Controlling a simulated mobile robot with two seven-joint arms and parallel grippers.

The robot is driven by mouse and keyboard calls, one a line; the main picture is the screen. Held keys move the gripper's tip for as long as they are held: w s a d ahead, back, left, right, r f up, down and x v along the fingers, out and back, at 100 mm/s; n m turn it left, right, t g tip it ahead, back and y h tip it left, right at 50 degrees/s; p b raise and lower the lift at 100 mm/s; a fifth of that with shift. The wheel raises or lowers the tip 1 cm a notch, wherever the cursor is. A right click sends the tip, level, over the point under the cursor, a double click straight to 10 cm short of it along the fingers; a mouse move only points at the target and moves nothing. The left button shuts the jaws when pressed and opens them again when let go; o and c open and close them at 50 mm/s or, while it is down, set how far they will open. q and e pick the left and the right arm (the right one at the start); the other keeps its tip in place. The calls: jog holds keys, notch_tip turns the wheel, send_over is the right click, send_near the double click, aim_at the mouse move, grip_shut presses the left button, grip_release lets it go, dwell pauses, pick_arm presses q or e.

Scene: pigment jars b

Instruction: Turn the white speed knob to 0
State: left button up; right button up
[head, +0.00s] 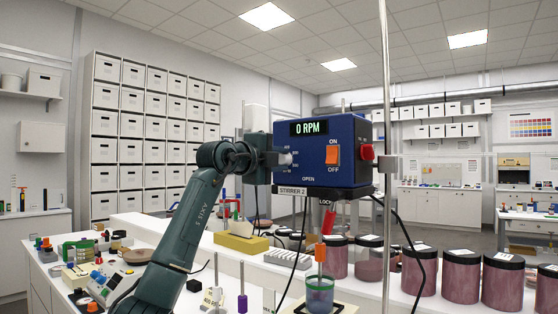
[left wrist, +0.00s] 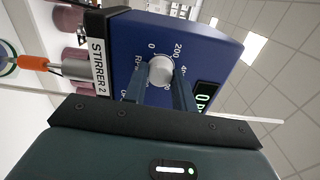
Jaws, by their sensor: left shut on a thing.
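The blue stirrer box (head: 345,128) hangs on a metal rod, with a "STIRRER 2" label below it. Its green display (head: 309,128) reads 0 RPM. In the left wrist view the white knob (left wrist: 161,70) sits in a dial marked 0, 200 and higher. My left gripper (head: 279,159) is shut on the knob, one finger on each side of it. I cannot make out a pointer mark on the knob. My right gripper is not in view.
An orange ON/OFF switch (head: 332,155) and a red knob (head: 367,151) are on the stirrer. Several pigment jars (head: 461,275) line the bench at the right. A control box (head: 105,280) is at the lower left.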

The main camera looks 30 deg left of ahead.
pick_arm(q)
jog(key=o, duration=1)
jog(key=shift+s, duration=0.25)
jog(key=s+a+b, duration=0.1)
jog(key=s+b, duration=0.3)
jog(key=s, duration=0.8)
jog(key=shift+s, duration=0.3)
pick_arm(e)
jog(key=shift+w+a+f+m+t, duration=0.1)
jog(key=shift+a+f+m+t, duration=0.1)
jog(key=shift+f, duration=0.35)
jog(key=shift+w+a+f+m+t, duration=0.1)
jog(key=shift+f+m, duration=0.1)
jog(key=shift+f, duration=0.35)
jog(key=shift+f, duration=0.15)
